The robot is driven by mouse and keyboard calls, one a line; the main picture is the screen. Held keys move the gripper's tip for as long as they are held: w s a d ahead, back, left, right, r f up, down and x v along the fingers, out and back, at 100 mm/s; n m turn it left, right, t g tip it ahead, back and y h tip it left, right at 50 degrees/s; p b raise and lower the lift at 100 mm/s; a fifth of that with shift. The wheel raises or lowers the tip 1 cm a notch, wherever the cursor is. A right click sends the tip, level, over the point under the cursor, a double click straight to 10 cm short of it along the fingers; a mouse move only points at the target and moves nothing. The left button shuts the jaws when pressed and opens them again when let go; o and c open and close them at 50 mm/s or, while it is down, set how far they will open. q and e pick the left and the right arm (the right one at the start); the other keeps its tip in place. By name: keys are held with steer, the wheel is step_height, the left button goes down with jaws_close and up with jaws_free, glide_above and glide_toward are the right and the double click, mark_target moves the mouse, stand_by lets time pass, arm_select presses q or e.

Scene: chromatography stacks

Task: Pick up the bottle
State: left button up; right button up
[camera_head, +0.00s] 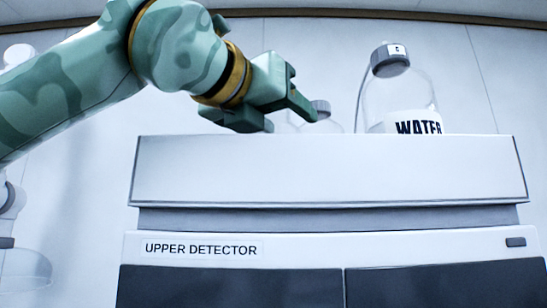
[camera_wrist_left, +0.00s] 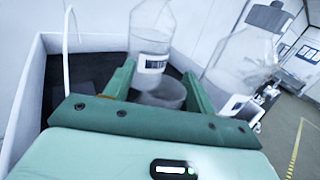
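My left gripper (camera_head: 290,116) is above the white tray top of the upper detector, its two fingers apart. A clear bottle with a grey cap (camera_head: 321,106) stands just behind the fingertips, partly hidden by them and the tray wall. In the left wrist view, a clear bottle with a barcode label (camera_wrist_left: 152,62) stands beyond my open left gripper (camera_wrist_left: 160,82). A grey round piece (camera_wrist_left: 160,93) shows between the fingers; I cannot tell what it belongs to. No grip on anything shows. My right gripper is in neither view.
A larger clear bottle labelled WATER (camera_head: 400,98) with a grey cap stands to the right; it also shows beside the right finger in the left wrist view (camera_wrist_left: 243,62). The white tray wall (camera_head: 330,170) rises in front. A thin tube (camera_wrist_left: 67,45) runs upright at left.

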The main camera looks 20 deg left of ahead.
arm_select(q)
steer(key=c, duration=1)
jaws_close()
steer(key=shift+r, duration=0.1)
